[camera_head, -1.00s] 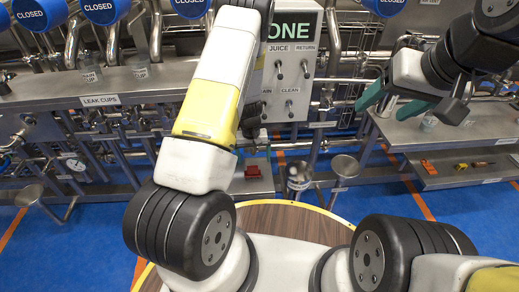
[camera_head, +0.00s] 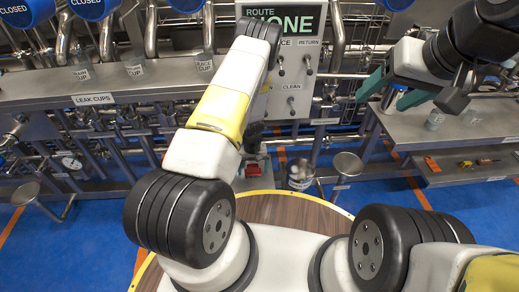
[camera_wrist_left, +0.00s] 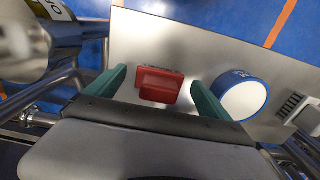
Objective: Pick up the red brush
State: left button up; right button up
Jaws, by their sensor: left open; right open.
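The red brush (camera_head: 252,168) is a small red block, seen beyond my left arm in the head view. In the left wrist view the red brush (camera_wrist_left: 160,85) lies on a grey metal surface, between the teal fingers of my left gripper (camera_wrist_left: 159,80). Those fingers are open, with a gap on each side of the brush. In the head view the fingertips of my left gripper are hidden behind its dark body, just above the brush. My right gripper (camera_head: 387,92) is open and empty at the upper right, far from the brush.
The head view shows a metal cup (camera_head: 299,174), a low shelf with small items (camera_head: 465,164) and a leak-cup shelf (camera_head: 150,88).

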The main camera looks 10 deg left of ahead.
pick_arm(q)
jog(key=shift+f, duration=0.4)
jog(key=shift+c, duration=0.4)
jog(key=c, duration=1.4)
jog(key=shift+r, duration=0.15)
